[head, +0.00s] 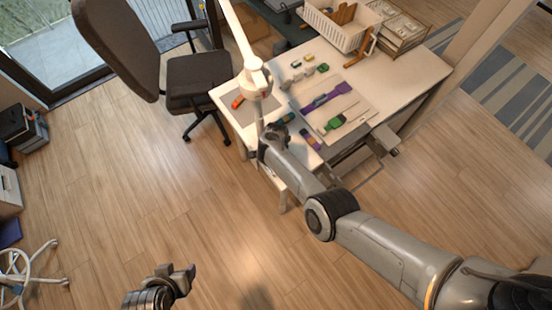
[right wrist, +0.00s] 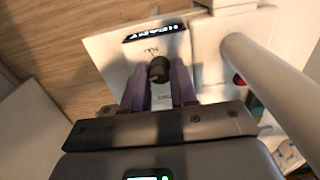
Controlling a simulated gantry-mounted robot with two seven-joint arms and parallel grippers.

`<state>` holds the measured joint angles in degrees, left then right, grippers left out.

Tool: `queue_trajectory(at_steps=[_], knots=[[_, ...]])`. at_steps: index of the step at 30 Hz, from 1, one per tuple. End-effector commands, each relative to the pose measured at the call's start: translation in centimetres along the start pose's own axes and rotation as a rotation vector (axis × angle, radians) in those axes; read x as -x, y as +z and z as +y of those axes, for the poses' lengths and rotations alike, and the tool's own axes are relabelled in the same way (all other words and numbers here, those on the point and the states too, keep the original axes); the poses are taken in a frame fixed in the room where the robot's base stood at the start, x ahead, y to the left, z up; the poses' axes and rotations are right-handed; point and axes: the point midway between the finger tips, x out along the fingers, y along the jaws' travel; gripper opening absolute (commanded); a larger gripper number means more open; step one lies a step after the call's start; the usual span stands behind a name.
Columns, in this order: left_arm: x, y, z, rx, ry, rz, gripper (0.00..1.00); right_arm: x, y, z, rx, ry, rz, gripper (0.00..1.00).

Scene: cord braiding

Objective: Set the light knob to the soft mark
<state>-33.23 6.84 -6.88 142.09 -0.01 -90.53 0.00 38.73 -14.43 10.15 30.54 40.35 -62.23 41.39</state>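The light knob (right wrist: 159,70) is a small dark round knob on a pale plate (right wrist: 110,47) in the right wrist view. A dark label with white letters (right wrist: 153,31) and small marks are on the plate; I cannot make out which mark is soft or where the knob points. My right gripper (right wrist: 158,80) is open, with one purple-grey finger on each side of the knob and gaps showing. In the head view my right gripper (head: 268,132) is at the desk's front left, hiding the knob. My left gripper (head: 179,271) is empty and open over the floor.
A white lamp (head: 255,80) stands on the white desk (head: 410,80) close to my right gripper; a pale post (right wrist: 275,85) is right of it in the wrist view. Cords lie on a board (head: 352,108).

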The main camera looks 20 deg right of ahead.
Motion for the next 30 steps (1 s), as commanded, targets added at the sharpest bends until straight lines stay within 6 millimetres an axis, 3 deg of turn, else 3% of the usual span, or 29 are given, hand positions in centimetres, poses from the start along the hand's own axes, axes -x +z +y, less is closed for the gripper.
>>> queue_trajectory(at_steps=[1,5,17,30], knots=[[0.0,0.0,0.1,0.002,0.002,0.0,0.63,0.0,0.0,0.0,0.0,0.0,0.0,0.33],[0.0,-0.1,0.1,0.006,0.005,0.001,0.63,0.0,0.0,0.0,0.001,0.0,0.0,0.53],[0.4,-0.1,0.0,0.002,0.002,0.0,0.63,0.7,0.0,0.0,0.002,-0.001,0.001,0.53],[3.4,-1.1,-0.3,-0.007,-0.005,-0.001,0.63,7.6,0.0,-0.1,0.001,-0.002,0.002,0.53]])
